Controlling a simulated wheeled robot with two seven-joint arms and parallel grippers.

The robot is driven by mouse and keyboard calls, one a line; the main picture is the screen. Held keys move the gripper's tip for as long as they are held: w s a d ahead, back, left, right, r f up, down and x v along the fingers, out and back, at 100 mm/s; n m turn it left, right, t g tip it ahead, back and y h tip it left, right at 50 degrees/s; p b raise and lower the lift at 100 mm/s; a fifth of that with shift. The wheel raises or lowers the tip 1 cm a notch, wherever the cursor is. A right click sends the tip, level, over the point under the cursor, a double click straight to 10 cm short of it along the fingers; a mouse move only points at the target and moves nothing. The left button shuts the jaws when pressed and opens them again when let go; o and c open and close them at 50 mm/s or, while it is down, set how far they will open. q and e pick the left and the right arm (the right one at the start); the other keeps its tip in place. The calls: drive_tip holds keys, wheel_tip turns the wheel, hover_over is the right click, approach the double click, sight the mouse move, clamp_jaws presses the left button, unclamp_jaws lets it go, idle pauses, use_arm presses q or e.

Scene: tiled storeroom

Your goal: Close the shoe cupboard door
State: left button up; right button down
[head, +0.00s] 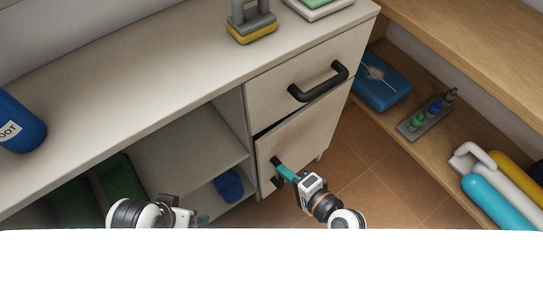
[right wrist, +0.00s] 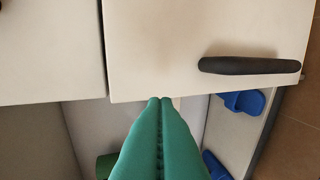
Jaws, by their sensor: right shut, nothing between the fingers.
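The cupboard door (head: 297,142) is a pale panel below a drawer, with a dark wedge-shaped gap along its top, so it stands partly open. Its black handle (head: 276,170) is at its left side. My right gripper (head: 279,168) has shut green fingers, with the tips beside that handle. Contact cannot be told. In the right wrist view the shut fingers (right wrist: 165,102) hold nothing and point at the lower edge of a pale front (right wrist: 160,45). Blue slippers (right wrist: 243,101) show in the space below it. My left gripper (head: 203,219) is partly cut off at the bottom.
The drawer (head: 290,75) above has a black handle (head: 318,82) and looks shut. Open shelves (head: 190,140) hold a blue item (head: 229,185) and green items. A wooden shelf (head: 440,160) with bottles runs along the right. Tiled floor (head: 370,165) is free between.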

sight(263, 152)
drive_tip(key=x, duration=0.3)
drive_tip(key=r+x, duration=0.1)
drive_tip(key=x, duration=0.1)
drive_tip(key=shift+w+a, duration=0.25)
drive_tip(key=shift+w, duration=0.05)
